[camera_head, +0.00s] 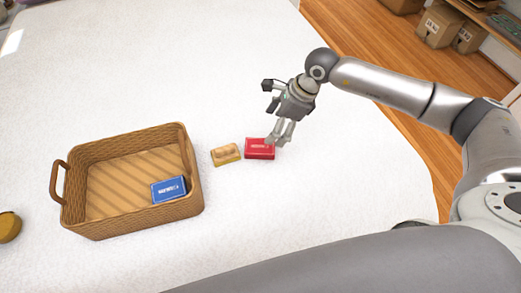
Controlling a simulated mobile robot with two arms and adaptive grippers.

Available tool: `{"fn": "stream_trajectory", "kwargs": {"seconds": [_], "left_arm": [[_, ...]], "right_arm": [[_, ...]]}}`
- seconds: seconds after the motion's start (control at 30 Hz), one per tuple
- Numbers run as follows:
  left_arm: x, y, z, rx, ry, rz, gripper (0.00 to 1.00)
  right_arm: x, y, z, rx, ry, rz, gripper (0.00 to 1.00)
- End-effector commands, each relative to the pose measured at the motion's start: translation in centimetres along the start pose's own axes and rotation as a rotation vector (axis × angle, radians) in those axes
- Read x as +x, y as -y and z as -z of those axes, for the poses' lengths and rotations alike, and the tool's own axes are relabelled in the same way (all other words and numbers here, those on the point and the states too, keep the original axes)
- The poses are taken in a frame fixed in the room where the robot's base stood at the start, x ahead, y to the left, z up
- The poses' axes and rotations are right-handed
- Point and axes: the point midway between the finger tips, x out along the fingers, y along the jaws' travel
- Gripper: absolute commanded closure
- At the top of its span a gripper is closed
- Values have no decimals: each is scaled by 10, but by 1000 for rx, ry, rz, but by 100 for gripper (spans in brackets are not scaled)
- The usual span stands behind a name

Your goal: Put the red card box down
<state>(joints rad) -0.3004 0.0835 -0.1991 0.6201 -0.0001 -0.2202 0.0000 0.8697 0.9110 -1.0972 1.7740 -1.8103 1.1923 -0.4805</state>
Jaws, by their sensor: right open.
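The red card box (260,149) lies flat on the white table, to the right of a small tan block. My right gripper (280,133) is open, with its fingertips just above and over the right part of the red box. The fingers hide a little of the box's right edge. I cannot tell whether a fingertip touches the box. My left gripper is not in this view.
A wicker basket (125,222) with two handles stands left of the boxes, with a blue card box (169,189) inside. The tan block (226,154) sits between basket and red box. A yellowish object (9,227) lies at the left edge. The white table (330,215) has clear room.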

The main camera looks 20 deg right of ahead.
Motion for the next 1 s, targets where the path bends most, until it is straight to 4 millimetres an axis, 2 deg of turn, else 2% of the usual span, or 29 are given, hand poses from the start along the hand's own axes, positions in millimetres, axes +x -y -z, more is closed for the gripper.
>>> {"fn": "stream_trajectory", "kwargs": {"seconds": [0.17, 0.3, 0.57, 0.83, 1.0], "left_arm": [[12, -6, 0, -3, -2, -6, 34], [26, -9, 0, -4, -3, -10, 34], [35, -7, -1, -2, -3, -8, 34], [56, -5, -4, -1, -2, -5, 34], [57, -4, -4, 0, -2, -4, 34]], "right_arm": [[18, 1, 2, 1, -7, 2, 18], [43, 0, 2, 1, -6, 0, 18], [63, 0, -1, -1, -4, 1, 18], [104, -2, -4, 1, -5, 1, 18], [108, -2, -6, 1, -4, 2, 18]]}}
